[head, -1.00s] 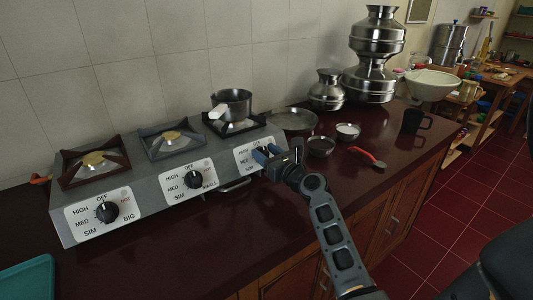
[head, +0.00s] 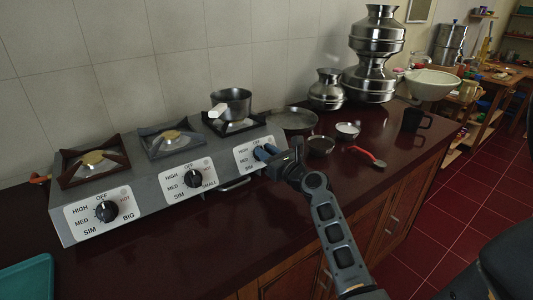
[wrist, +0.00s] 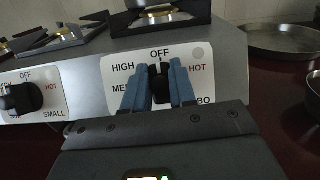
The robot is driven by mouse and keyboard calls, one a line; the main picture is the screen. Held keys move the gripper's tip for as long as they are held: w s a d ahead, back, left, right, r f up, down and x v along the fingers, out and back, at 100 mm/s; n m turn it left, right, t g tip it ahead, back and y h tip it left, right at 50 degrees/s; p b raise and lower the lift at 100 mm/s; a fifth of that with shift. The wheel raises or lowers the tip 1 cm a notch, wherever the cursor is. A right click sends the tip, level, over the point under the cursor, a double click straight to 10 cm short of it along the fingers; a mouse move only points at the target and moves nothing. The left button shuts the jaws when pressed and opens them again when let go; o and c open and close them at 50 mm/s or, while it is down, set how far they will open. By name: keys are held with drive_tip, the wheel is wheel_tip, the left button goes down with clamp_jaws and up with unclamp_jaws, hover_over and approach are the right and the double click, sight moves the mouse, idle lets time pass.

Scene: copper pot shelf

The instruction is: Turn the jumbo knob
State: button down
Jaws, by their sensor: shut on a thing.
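The jumbo knob (wrist: 159,84) is a black knob on the rightmost white label plate of the stove, with its white mark near OFF in the wrist view. The end of the word JUMBO shows as "BO". My gripper (wrist: 160,80) has its blue fingers on either side of the knob, shut on it. In the head view my gripper (head: 262,152) is at the right front of the stove (head: 150,218), and its fingers hide the knob there.
The small knob (head: 193,178) and the big knob (head: 107,211) sit to the left. A pot (head: 231,103) stands on the right burner. A flat pan (head: 292,119), bowls and a red-handled spoon (head: 370,156) lie to the right.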

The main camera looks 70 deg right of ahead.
drive_tip(key=n+y, duration=0.1)
drive_tip(key=n+b, duration=0.1)
drive_tip(key=n, duration=0.1)
drive_tip(key=shift+f+n+t+y, duration=0.15)
drive_tip(key=shift+n+t+y, duration=0.15)
drive_tip(key=shift+y, duration=0.1)
drive_tip(key=n+y, duration=0.1)
drive_tip(key=n, duration=0.2)
drive_tip(key=shift+w+n+y+b, duration=0.1)
drive_tip(key=shift+n+y+b, duration=0.2)
drive_tip(key=shift+y+b, duration=0.1)
drive_tip(key=n+y+p, duration=0.1)
drive_tip(key=n+y, duration=0.1)
drive_tip(key=n, duration=0.3)
drive_tip(key=shift+y, duration=0.4)
drive_tip(key=shift+a+n+y+p, duration=0.1)
drive_tip(key=shift+n+y+p, duration=0.3)
drive_tip(key=shift+n, duration=0.8)
drive_tip(key=shift+g, duration=0.4)
drive_tip(key=c, duration=0.9)
unclamp_jaws()
